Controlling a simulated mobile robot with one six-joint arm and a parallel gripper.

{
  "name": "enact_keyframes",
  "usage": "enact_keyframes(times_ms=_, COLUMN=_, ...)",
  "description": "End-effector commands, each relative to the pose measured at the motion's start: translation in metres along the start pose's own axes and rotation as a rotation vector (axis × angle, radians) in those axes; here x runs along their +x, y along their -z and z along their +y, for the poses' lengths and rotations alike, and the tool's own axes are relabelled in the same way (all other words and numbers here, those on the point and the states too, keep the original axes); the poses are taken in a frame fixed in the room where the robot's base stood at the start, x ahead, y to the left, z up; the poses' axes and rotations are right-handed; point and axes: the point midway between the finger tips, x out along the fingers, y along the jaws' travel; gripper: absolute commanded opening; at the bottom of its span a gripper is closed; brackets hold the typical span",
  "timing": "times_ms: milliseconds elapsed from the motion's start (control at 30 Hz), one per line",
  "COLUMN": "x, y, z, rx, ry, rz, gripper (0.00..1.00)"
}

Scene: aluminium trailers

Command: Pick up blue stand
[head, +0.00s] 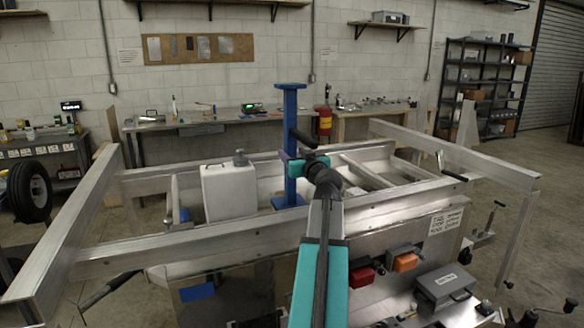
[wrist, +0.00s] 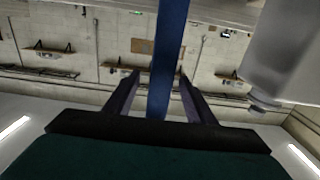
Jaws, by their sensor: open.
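The blue stand (head: 290,120) is upright in the aluminium trailer, with a flat square top plate and a flat square base. In the wrist view its blue column (wrist: 168,50) runs between the two dark fingers of my gripper (wrist: 157,78). The fingers are open, one on each side of the column; I cannot tell whether either touches it. In the head view my gripper (head: 288,158) is at about the middle of the column, and my wrist hides part of the stand's lower right side.
A white canister (head: 230,192) stands left of the stand; it also shows in the wrist view (wrist: 288,60). Aluminium trailer rails (head: 200,242) surround the stand. A grey box (head: 445,286) and red and orange lights are in front. A workbench (head: 220,120) is behind.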

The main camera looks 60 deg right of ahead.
Motion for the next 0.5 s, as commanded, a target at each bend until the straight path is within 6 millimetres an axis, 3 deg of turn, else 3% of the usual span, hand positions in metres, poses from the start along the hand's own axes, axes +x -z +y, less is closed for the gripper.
enact_keyframes(times_ms=200, x=0.018, y=0.002, z=-0.001, rx=0.001, ry=0.001, rz=0.001, gripper=0.5)
enact_keyframes(times_ms=500, x=0.019, y=0.0, z=-0.001, rx=0.001, ry=0.001, rz=0.001, gripper=0.5)
